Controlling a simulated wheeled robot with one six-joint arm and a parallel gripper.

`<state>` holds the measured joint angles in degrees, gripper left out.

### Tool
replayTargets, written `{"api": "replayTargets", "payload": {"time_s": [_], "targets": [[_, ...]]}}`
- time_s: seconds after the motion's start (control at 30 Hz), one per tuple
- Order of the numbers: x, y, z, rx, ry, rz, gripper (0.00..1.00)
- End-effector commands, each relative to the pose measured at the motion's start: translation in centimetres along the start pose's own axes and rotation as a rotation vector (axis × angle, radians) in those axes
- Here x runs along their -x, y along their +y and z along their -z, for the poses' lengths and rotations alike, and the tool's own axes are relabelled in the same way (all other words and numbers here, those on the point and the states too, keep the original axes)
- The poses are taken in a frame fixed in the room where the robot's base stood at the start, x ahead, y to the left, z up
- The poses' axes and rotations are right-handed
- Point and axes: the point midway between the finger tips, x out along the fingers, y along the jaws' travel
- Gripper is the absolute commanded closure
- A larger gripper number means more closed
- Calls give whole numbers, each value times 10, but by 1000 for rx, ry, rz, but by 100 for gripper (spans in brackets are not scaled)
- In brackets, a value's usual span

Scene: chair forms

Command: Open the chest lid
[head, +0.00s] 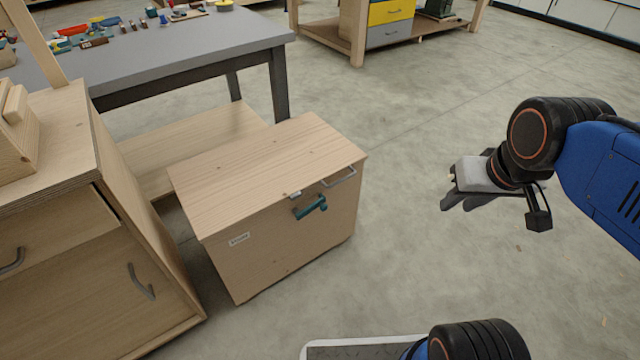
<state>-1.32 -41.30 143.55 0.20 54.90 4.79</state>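The wooden chest (285,250) stands on the floor left of the middle in the head view. Its flat lid (262,168) looks shut. A silver handle (340,177) sits at the lid's front edge toward the right. A teal latch or lever (310,208) is on the front face below a small light catch (295,195). A small label (239,239) is on the front at the left. My gripper (447,190) is in the air well to the right of the chest, apart from it. Its fingers are small and dark, and their gap is not clear.
A wooden cabinet (130,262) with handles stands close at the chest's left. A grey-topped table (190,50) with small items stands behind. A shelf unit (390,40) with a yellow drawer is at the back. The floor (420,270) right of the chest is clear.

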Motion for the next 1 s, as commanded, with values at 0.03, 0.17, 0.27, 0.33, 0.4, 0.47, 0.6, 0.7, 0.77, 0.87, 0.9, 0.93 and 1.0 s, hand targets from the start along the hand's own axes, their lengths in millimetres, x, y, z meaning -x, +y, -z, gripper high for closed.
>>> {"api": "replayTargets", "payload": {"time_s": [0.03, 0.17, 0.27, 0.33, 0.4, 0.47, 0.6, 0.7, 0.77, 0.87, 0.9, 0.93, 1.0], "targets": [[-2, -4, 10, -27, -12, 5, 72], [-9, -17, 41, -127, -38, 18, 72], [-16, -29, 63, -204, -59, 24, 72], [-21, -37, 79, -258, -73, 28, 72], [-28, -46, 94, -312, -90, 29, 72], [-35, -54, 106, -359, -103, 29, 72], [-52, -76, 135, -467, -133, 28, 72], [-67, -92, 154, -545, -157, 24, 72], [-77, -102, 165, -591, -171, 20, 72], [-94, -120, 182, -668, -192, 11, 72], [-102, -128, 188, -698, -201, 7, 72], [-107, -133, 193, -721, -207, 4, 72], [-120, -146, 203, -773, -222, -5, 72]]}}
